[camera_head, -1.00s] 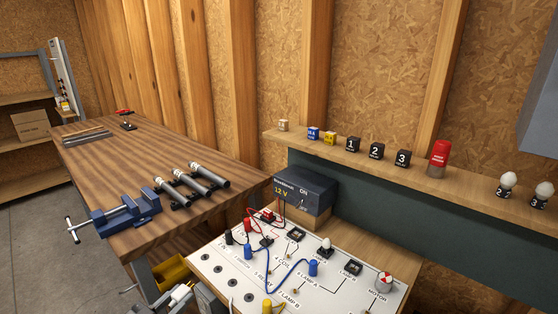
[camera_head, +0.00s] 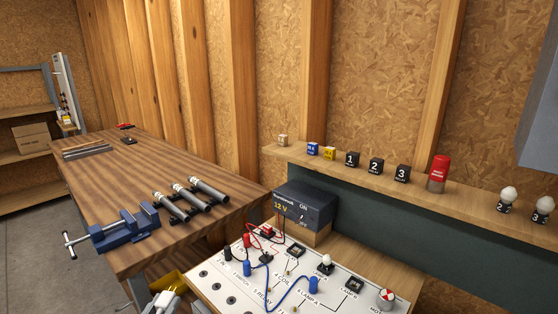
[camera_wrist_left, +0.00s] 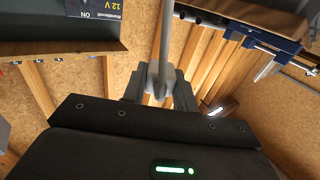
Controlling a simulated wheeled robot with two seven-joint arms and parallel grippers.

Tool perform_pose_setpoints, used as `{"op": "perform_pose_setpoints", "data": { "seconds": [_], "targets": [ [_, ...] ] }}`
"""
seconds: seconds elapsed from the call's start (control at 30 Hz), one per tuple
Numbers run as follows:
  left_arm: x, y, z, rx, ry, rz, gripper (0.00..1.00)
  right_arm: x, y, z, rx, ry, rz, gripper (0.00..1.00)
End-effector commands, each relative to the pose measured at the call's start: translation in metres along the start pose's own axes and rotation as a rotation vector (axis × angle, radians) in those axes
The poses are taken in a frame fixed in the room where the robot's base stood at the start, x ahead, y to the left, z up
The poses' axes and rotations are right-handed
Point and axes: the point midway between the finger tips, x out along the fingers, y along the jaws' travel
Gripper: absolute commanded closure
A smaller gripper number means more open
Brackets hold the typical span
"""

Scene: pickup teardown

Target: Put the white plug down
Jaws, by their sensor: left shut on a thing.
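My left gripper (camera_head: 168,301) is at the bottom edge of the head view, to the left of the white circuit board (camera_head: 212,274). It is largely cut off by the frame. In the left wrist view, its two dark fingers (camera_wrist_left: 159,90) are shut on a pale grey-white plug (camera_wrist_left: 160,78), with a thick pale cable running up from it. The plug's far end is hidden from me. My right gripper is not in view.
A wooden bench with a blue vise (camera_head: 124,230) and several grey tubes (camera_head: 208,190) is at the left. A 12 V supply box (camera_head: 304,202) stands behind the board. Blue plugs (camera_head: 314,284) and leads are on the board. A shelf (camera_head: 470,203) holds small labelled blocks and bulbs.

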Motion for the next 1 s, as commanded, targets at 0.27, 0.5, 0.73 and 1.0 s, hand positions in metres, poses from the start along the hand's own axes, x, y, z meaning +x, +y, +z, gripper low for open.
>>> {"op": "perform_pose_setpoints", "data": {
  "seconds": [0.27, 0.5, 0.73, 1.0],
  "targets": [
    [0.005, 0.011, -0.011, -0.007, 0.003, -0.118, 1.00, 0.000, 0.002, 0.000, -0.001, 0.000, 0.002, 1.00],
    [0.008, 0.020, -0.017, 0.000, 0.001, -0.138, 1.00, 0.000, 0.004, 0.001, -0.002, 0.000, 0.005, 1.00],
    [0.009, 0.021, -0.018, 0.002, 0.001, -0.139, 1.00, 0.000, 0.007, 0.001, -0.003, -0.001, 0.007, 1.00],
    [0.009, 0.022, -0.018, 0.003, 0.002, -0.137, 1.00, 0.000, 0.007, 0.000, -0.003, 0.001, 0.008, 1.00]
  ]
}}
